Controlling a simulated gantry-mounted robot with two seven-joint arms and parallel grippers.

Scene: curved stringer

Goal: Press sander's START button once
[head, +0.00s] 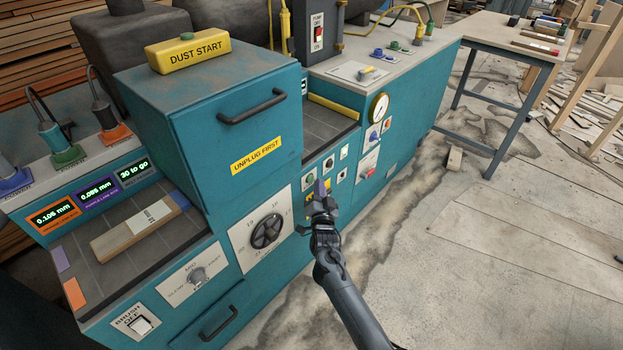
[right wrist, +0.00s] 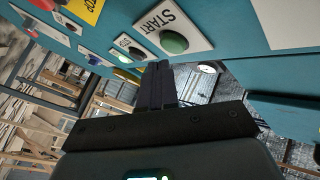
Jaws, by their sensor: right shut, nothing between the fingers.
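The START button (right wrist: 174,42) is a round green button on a white plate lettered START, on the sander's teal front in the right wrist view. In the head view the small buttons on this panel are too small to read. My right gripper (head: 319,190) is at the panel, with its fingers closed together and empty. In the right wrist view the closed fingertips (right wrist: 156,67) lie just below and left of the START button in the picture. I cannot tell whether they touch anything. My left gripper is not in view.
The sander (head: 200,110) carries a yellow DUST START box (head: 188,52), a dial (head: 267,231) and a pressure gauge (head: 378,107). A red button (right wrist: 43,4) and a small lit green one (right wrist: 124,58) are nearby. A workbench (head: 510,38) stands at the back right. Floor to the right is mostly clear.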

